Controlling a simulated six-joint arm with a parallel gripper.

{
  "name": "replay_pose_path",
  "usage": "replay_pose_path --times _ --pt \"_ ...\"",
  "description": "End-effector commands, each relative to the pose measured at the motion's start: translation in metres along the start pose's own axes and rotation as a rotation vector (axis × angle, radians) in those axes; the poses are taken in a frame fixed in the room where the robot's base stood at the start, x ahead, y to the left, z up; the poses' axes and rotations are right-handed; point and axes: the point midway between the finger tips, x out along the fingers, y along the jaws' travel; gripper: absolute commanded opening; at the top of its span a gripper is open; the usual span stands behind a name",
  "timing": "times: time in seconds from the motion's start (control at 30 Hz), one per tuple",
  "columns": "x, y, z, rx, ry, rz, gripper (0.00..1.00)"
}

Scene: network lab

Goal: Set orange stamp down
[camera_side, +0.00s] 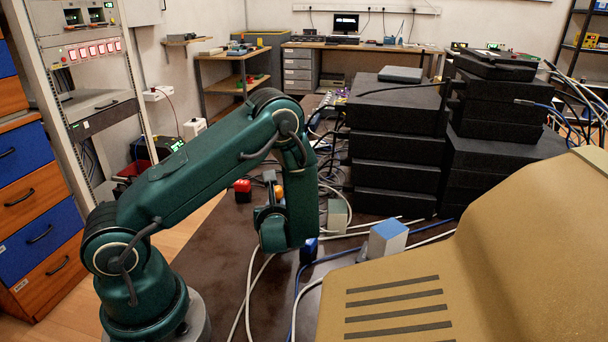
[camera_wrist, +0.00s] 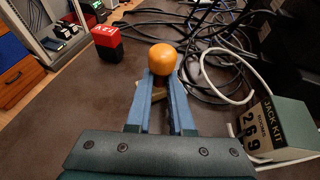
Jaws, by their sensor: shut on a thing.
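The orange stamp shows in the wrist view as a round, glossy orange knob (camera_wrist: 163,58) on a dark neck. A small tan piece, perhaps its foot, shows lower down beside the fingers. My gripper (camera_wrist: 162,82) has two blue fingers shut on the stamp just below the knob. I cannot tell whether the stamp's underside touches the dark table (camera_wrist: 80,105).
A red-and-black box (camera_wrist: 107,42) stands left of the stamp. A grey-green box labelled JACK KIT (camera_wrist: 275,128) stands at the right. Dark and white cables (camera_wrist: 222,78) lie behind and to the right. Stacked black equipment (camera_side: 395,150) stands farther back. The table left of the fingers is bare.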

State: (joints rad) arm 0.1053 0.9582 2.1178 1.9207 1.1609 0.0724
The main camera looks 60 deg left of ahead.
Motion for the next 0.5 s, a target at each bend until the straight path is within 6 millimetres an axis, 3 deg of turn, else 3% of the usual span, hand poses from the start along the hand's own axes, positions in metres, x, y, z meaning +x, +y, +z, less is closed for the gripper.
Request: replay_pose_path --times 0.13,0.17,0.23,0.5 --pt "0.0011 0.0001 -0.0027 0.001 0.0 0.001 0.0" --pt "0.0013 0.0001 -0.0031 0.001 0.0 0.001 0.24" --pt "0.0011 0.0 -0.0027 0.001 0.0 0.0 0.51" --pt "0.0009 0.0 -0.0024 0.001 0.001 0.0 0.51"
